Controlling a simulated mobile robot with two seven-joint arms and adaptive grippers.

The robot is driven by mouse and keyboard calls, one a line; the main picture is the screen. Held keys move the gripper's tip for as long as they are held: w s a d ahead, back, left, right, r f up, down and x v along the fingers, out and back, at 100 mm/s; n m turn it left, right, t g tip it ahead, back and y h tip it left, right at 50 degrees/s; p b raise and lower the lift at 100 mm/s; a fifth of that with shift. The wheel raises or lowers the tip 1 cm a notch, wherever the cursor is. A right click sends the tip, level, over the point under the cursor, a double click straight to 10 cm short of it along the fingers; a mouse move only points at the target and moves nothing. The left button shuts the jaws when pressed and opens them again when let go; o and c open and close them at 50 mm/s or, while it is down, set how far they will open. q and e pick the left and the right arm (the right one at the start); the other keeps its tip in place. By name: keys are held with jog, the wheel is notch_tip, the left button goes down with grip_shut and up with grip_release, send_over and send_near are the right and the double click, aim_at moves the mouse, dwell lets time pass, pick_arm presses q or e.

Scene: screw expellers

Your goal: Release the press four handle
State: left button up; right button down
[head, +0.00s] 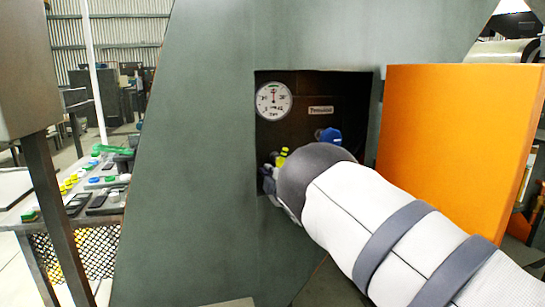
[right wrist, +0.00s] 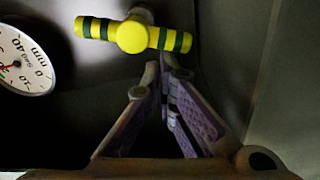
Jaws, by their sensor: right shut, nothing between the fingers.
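The press handle (right wrist: 132,36) is a yellow bar with dark bands and a round yellow hub. It lies nearly level at the top of the right wrist view. In the head view a small yellow piece of it (head: 283,154) shows inside the press recess, mostly hidden by my arm. My right gripper (right wrist: 166,68) is shut and empty. Its fingertips are just below the right half of the handle in the right wrist view, and the bar is not between them. I cannot tell whether they touch it. My left gripper is not in view.
The recess in the green-grey press (head: 210,150) holds a round white gauge (head: 273,100), a small label plate (head: 321,110) and a blue part (head: 328,135). An orange door (head: 455,140) stands open at the right. A table with colored buttons (head: 85,180) is at the left.

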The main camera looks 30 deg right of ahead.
jog(key=shift+d+f+n, duration=0.15)
jog(key=shift+f+n, duration=0.1)
jog(key=shift+n, duration=0.35)
jog(key=shift+f, duration=0.1)
jog(key=shift+s+d+f, duration=0.1)
jog(key=shift+f, duration=0.05)
dwell(0.4)
dwell(0.8)
jog(key=v, duration=1.2)
